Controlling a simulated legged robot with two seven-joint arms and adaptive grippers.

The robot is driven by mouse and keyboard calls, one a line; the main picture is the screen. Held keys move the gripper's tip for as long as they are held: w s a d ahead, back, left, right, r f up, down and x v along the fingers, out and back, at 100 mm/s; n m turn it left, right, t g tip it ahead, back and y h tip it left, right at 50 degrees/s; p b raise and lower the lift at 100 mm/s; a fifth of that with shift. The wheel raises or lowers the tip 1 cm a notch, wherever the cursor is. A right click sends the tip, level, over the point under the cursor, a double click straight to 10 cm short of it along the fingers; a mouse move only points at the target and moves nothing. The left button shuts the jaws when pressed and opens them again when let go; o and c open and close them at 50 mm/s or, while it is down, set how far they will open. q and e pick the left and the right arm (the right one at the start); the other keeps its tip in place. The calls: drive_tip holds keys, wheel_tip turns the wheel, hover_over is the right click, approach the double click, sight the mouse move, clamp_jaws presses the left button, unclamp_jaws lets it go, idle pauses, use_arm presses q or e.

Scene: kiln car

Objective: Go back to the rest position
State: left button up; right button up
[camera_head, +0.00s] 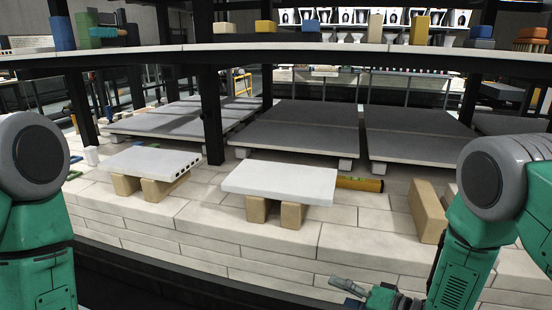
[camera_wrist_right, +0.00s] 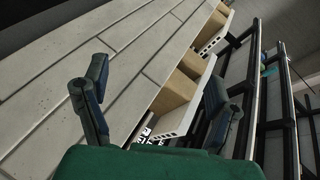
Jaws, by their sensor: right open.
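My right gripper (camera_head: 345,293) shows at the bottom of the head view, low in front of the brick ledge, partly cut off by the frame edge. In the right wrist view its two fingers stand wide apart, and the gripper (camera_wrist_right: 148,95) is empty. Of my left arm only a green and grey part shows at the left edge of the head view; its gripper is out of the picture. A white slab (camera_head: 280,181) rests on two tan blocks in the middle of the ledge. A second white slab (camera_head: 152,161) with holes along its edge rests on two tan blocks further left.
The pale brick ledge (camera_head: 270,240) runs across in front of me. A tan block (camera_head: 427,211) and a yellow level (camera_head: 359,183) lie on it at the right. Grey shelves (camera_head: 292,138) lie behind, with black posts and an upper shelf (camera_head: 300,48) above.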

drive_tip(key=s+d+f+n+g+h, duration=0.1)
drive_tip(key=s+d+f+g+h, duration=0.35)
drive_tip(key=s, duration=0.75)
drive_tip(key=s+d+f+n+g+h, duration=0.15)
drive_tip(key=s+d+f+h, duration=0.45)
drive_tip(key=s, duration=0.6)
use_arm(q)
drive_tip(key=s+a+f+n+g+y, duration=0.1)
drive_tip(key=s+a+f+n+g, duration=0.1)
drive_tip(key=s+f+n+g, duration=0.35)
drive_tip(key=s+a+f+n+g+y, duration=0.1)
drive_tip(key=s+f+n+g, duration=0.15)
drive_tip(key=s, duration=0.55)
drive_tip(key=s+a+f+n+g, duration=0.2)
drive_tip(key=s+f+n+g, duration=0.1)
drive_tip(key=s+n, duration=0.3)
use_arm(e)
drive_tip(key=s+d+n+g, duration=0.2)
drive_tip(key=s+g, duration=0.1)
drive_tip(key=s, duration=0.8)
use_arm(q)
wheel_tip(320, 180, up, 14)
drive_tip(key=m+p, duration=0.1)
drive_tip(key=p, duration=1.2)
drive_tip(key=shift+f, duration=0.2)
use_arm(e)
wheel_tip(320, 180, up, 14)
drive_tip(key=w, duration=0.1)
drive_tip(key=shift+a+f, duration=0.15)
drive_tip(key=shift+a, duration=0.05)
